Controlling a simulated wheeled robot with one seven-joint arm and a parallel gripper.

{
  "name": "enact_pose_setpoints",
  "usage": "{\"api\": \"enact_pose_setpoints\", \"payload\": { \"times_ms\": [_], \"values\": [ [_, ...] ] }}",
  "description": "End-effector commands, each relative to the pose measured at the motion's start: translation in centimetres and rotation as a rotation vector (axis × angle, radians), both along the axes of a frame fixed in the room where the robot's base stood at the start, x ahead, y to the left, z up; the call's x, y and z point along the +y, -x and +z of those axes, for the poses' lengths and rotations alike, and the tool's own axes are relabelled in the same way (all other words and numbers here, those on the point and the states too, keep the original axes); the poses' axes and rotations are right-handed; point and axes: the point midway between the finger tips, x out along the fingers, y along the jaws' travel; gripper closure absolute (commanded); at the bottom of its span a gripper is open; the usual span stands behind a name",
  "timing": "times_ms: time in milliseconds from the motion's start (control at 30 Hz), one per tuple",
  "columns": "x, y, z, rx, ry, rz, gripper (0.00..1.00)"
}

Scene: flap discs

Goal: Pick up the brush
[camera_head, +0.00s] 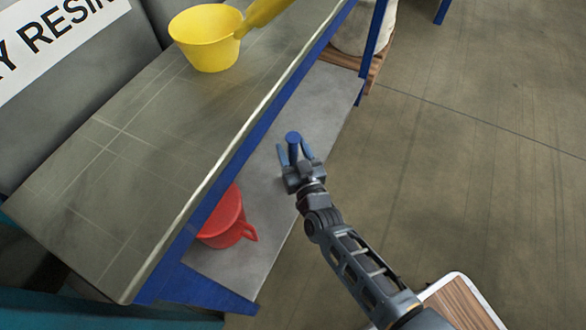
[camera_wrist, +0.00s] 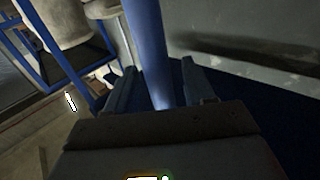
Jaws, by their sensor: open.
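A blue rod with a rounded end (camera_head: 292,137), which looks like the brush's handle, shows between the fingers of my gripper (camera_head: 293,147) in the head view. In the wrist view the blue rod (camera_wrist: 147,45) runs up from between the two fingers of my gripper (camera_wrist: 158,78). The fingers are spread on either side of it, with a gap visible at the right finger. Whether the left finger touches it I cannot tell. No bristles show; the rod's lower part is hidden by my gripper.
A yellow scoop (camera_head: 207,52) stands on the upper shelf (camera_head: 130,150). A red jug (camera_head: 226,222) stands on the grey lower shelf (camera_head: 262,205), partly hidden by the upper shelf's blue edge. A pale sack (camera_head: 352,36) is at the back. The floor (camera_head: 480,170) on the right is clear.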

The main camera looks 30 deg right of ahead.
Motion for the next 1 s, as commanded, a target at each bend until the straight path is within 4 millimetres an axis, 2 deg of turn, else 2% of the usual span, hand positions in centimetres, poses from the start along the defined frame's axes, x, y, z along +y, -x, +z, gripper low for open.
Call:
{"api": "enact_pose_setpoints", "payload": {
  "times_ms": [67,600,867,1000],
  "values": [
    [0.00,0.02,0.01,0.000,0.000,0.000,0.48],
    [0.01,0.05,0.00,0.000,0.000,0.000,1.00],
    [0.00,0.04,0.13,-0.001,0.000,0.000,1.00],
    [0.00,0.04,0.83,-0.001,0.000,-0.001,1.00]
  ]
}}
